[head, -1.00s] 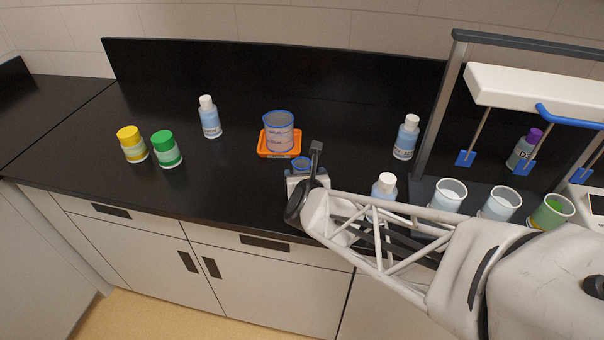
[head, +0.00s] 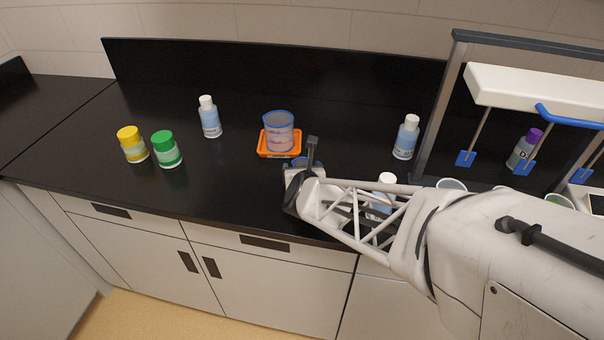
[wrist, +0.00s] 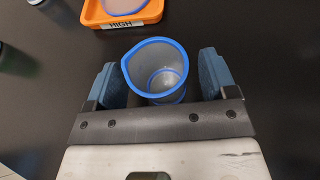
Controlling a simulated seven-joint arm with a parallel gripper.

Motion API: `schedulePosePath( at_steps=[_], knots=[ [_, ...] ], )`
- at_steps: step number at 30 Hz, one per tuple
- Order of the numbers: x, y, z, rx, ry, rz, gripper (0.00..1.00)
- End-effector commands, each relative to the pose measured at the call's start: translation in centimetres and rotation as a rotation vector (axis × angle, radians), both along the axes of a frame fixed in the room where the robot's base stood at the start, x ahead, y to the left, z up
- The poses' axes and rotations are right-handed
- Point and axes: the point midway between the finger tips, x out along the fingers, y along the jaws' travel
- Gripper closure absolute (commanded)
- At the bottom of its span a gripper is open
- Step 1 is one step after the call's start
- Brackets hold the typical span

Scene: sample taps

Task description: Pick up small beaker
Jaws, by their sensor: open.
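The small beaker (wrist: 157,72) is clear with a blue rim and stands empty on the black bench. In the wrist view it sits between the two blue fingers of my open gripper (wrist: 158,85), with a visible gap on each side. In the head view only a bit of the beaker's blue rim (head: 299,161) shows, as my gripper and wrist hide most of it. A larger blue-rimmed beaker (head: 279,130) with pinkish contents stands on an orange tray (head: 262,152) just behind; the tray (wrist: 162,16) is labelled HIGH.
White-capped bottles stand at left (head: 210,118) and right (head: 405,138). A yellow-capped jar (head: 132,145) and a green-capped jar (head: 166,150) are farther left. The front left of the bench is clear.

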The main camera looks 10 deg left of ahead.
Motion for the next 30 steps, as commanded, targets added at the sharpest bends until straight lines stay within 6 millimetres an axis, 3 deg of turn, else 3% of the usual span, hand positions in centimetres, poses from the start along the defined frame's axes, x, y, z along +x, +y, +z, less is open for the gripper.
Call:
schedulePosePath(
  at_steps=[7, 18, 30],
  knots=[
    [-0.01, 0.0, 0.01, 0.0, 0.0, 0.0, 0.22],
    [-0.01, 0.0, 0.01, 0.0, 0.0, 0.0, 0.74],
    [0.0, -0.01, 0.43, 0.001, 0.0, 0.0, 0.74]
  ],
)
